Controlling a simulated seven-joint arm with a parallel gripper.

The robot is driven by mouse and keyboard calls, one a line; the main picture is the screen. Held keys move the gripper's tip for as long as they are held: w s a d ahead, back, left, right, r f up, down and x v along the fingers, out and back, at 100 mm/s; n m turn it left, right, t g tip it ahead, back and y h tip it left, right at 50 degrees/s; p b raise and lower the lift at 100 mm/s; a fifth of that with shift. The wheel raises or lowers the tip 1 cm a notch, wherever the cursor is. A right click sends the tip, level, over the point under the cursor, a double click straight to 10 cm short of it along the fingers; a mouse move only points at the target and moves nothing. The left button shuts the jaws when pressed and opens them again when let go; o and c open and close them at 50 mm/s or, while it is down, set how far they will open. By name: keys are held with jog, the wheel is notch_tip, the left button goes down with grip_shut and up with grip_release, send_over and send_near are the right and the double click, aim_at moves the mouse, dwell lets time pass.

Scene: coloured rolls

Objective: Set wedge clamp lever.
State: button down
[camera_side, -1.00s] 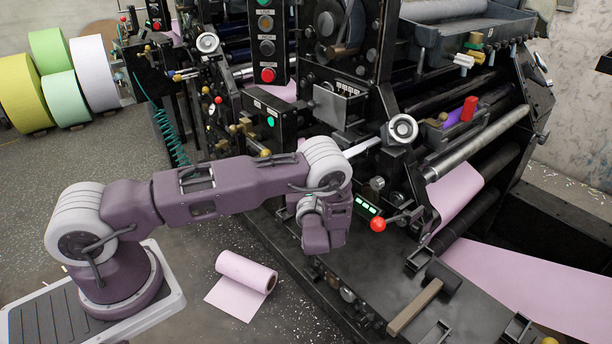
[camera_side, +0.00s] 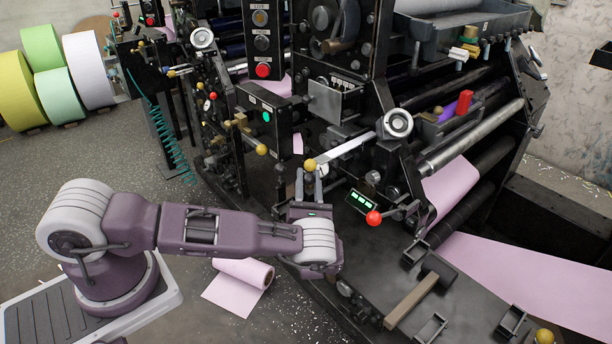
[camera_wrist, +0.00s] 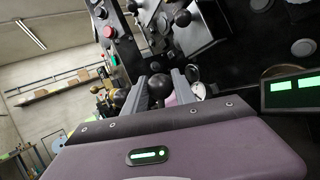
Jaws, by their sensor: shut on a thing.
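The clamp lever (camera_side: 345,150) is a pale metal bar running down and left from a round silver hub (camera_side: 398,123) on the press. It ends in a yellow ball knob (camera_side: 310,165). My gripper (camera_side: 309,178) points upward from below, its two grey fingers at this knob, and is shut on it. In the wrist view, my gripper (camera_wrist: 163,82) has a dark-looking ball (camera_wrist: 160,87) between its fingers. The purple gripper body hides what lies below the fingers in that view. I cannot tell how firmly the lever sits in its clamp.
A red ball handle (camera_side: 374,218) and a green-lit display (camera_side: 362,202) are close on the right. A mallet (camera_side: 412,300) lies on the press bed. A pink roll (camera_side: 243,280) lies on the floor below my arm. Another yellow knob (camera_side: 262,150) is to the left.

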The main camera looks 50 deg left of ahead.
jog(key=shift+d+f+m+t, duration=0.3)
jog(key=shift+m+t, duration=0.3)
jog(key=c, duration=1.3)
grip_release()
jog(key=shift+s+d+f, duration=0.1)
jog(key=shift+d+f, duration=0.05)
jog(key=shift+d, duration=0.05)
jog(key=v, duration=0.5)
jog(key=r, duration=0.7)
jog(key=shift+a+r, duration=0.15)
jog(key=shift+a, duration=0.05)
